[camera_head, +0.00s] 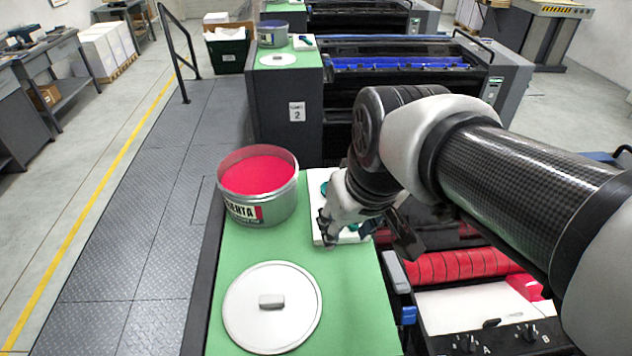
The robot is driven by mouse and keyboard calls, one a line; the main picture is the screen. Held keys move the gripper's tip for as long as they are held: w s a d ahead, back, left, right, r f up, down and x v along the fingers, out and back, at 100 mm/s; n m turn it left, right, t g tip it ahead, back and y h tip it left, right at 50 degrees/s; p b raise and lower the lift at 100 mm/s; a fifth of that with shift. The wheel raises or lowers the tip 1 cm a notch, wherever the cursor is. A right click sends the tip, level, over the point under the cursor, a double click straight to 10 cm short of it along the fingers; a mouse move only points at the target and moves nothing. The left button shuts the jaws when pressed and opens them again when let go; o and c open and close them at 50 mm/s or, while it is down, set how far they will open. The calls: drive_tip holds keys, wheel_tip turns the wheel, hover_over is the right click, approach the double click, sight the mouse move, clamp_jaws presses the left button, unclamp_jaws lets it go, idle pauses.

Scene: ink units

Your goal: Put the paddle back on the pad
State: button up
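The white pad (317,235) lies on the green top right of the magenta ink can. My gripper (340,228) is low over the pad and covers much of it. Bits of teal (325,188), seemingly the paddle, show at the pad's far left and beside my fingers. The rest of the paddle is hidden behind my gripper and wrist. I cannot tell whether the fingers are shut on it, or whether it touches the pad.
The open magenta ink can (258,190) stands close left of my gripper. Its round metal lid (272,307) lies flat in front on the green top (362,310). Red rollers (465,266) are to the right. Another ink unit (285,95) stands behind.

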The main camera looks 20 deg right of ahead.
drive_tip(key=s+a+f, duration=0.1)
drive_tip(key=s+f, duration=0.1)
drive_tip(key=s, duration=0.8)
drive_tip(key=shift+a+f, duration=0.15)
drive_tip(key=shift+a, duration=0.1)
wheel_tip(320, 180, down, 7)
drive_tip(key=b, duration=0.7)
